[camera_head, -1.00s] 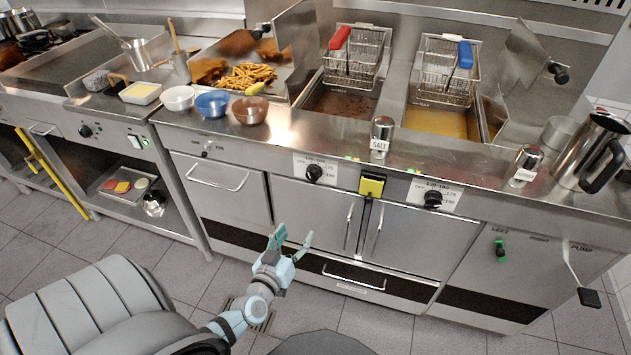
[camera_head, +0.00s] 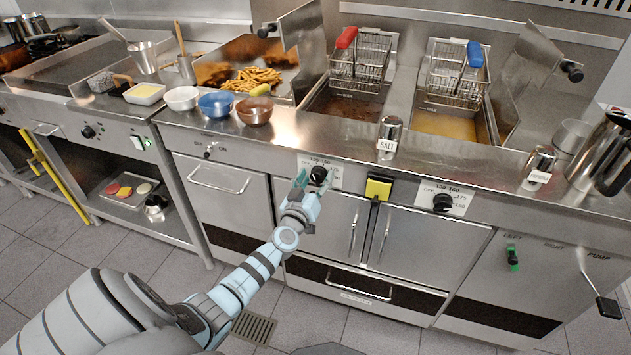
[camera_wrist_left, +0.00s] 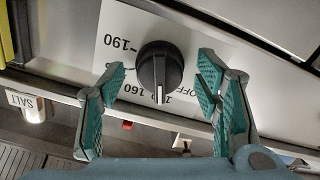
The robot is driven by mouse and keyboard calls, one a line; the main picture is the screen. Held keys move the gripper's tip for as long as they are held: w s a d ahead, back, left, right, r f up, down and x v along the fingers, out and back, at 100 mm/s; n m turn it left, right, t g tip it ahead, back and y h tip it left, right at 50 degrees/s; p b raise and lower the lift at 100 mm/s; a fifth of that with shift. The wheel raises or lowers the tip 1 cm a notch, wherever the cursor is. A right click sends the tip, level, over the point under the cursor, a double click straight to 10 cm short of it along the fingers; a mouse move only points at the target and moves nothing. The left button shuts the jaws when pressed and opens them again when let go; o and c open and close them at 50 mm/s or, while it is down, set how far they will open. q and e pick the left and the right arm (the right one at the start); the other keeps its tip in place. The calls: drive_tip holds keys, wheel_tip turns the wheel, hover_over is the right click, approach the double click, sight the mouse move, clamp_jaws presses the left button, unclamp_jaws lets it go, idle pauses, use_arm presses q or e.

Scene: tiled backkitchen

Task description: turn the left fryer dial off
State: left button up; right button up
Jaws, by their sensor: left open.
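The left fryer dial (camera_head: 318,175) is a round black knob on a white scale plate on the fryer front. In the left wrist view the dial (camera_wrist_left: 160,68) shows its white pointer line toward the bottom of the picture, between the 160 mark and the OFF print. My left gripper (camera_head: 308,187) is at the dial, with its green-padded fingers open. In the left wrist view the fingers (camera_wrist_left: 162,92) stand on either side of the dial with gaps, apart from it. My right gripper is not in view.
The right fryer dial (camera_head: 442,202) and a yellow-black box (camera_head: 379,187) sit on the same front. A salt shaker (camera_head: 389,134) stands on the counter edge above. Fryer baskets (camera_head: 358,60) hang behind. Door handles (camera_head: 353,233) project below.

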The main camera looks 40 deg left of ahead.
use_arm(q)
drive_tip(key=c, duration=1.2)
drive_tip(key=shift+o, duration=0.2)
drive_tip(key=shift+n, duration=0.4)
drive_tip(key=n, duration=0.3)
drive_tip(key=shift+p, duration=0.35)
drive_tip(key=shift+a+f+n, duration=0.1)
drive_tip(key=shift+n, duration=2)
drive_tip(key=o, duration=1.2)
drive_tip(key=shift+c, duration=0.2)
